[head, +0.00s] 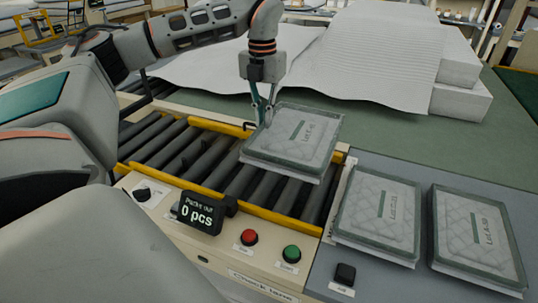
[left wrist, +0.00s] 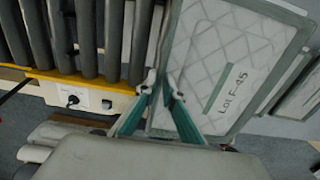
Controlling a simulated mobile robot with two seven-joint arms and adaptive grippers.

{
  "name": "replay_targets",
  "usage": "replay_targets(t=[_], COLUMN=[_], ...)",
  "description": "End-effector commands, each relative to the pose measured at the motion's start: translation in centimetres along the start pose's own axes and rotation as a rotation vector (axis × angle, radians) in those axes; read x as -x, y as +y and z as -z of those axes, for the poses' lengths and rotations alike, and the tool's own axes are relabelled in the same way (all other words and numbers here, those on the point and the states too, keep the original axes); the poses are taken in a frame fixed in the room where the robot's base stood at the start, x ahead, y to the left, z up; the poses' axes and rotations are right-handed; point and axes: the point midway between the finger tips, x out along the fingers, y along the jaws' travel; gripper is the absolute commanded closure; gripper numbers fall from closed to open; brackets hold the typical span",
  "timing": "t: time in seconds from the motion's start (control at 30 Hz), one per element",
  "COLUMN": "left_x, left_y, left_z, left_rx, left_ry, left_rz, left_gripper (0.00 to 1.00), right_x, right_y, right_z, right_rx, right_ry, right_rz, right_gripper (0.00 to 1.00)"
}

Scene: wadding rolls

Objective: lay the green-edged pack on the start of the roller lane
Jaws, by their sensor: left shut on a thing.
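The green-edged pack (head: 297,140) is a flat, clear-wrapped quilted pad with a green strip. In the left wrist view its label reads Lot F-45 (left wrist: 230,60). My left gripper (head: 265,116) is shut on its left edge; its green fingers (left wrist: 162,88) show at the pack's edge in the wrist view. The pack is over the right end of the roller lane (head: 190,150), slightly tilted. I cannot tell whether it touches the rollers. My right gripper is not in view.
Two similar packs (head: 378,212) (head: 478,236) lie on the grey table at right. A panel in front of the lane has a 0 pcs display (head: 199,212), a red button (head: 249,237) and a green button (head: 291,254). White wadding sheets (head: 370,50) lie behind.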

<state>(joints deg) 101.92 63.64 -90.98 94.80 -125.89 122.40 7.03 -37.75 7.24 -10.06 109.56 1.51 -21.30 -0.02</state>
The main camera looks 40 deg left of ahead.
Motion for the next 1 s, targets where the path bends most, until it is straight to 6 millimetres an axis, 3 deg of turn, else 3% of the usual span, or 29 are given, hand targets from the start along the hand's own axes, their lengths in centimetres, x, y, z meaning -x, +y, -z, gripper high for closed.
replay_targets(t=[0.1,0.3,0.5,0.8,1.0], left_x=[-3.1,-6.7,-8.2,-11.9,-12.1], left_y=[0.0,0.1,0.1,0.1,0.1], left_z=[0.1,0.1,0.0,0.0,0.0], left_rx=[-0.001,0.000,0.000,0.000,0.000], left_ry=[0.004,0.002,0.000,0.001,-0.001], left_rz=[0.000,0.000,0.001,0.001,0.001], left_gripper=[1.00,1.00,1.00,1.00,1.00], right_x=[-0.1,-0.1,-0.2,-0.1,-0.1], right_y=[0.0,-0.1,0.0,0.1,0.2], right_z=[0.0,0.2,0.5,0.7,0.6], right_rx=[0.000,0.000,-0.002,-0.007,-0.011], right_ry=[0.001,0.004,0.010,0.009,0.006], right_rz=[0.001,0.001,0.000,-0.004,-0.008], right_gripper=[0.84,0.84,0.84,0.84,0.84])
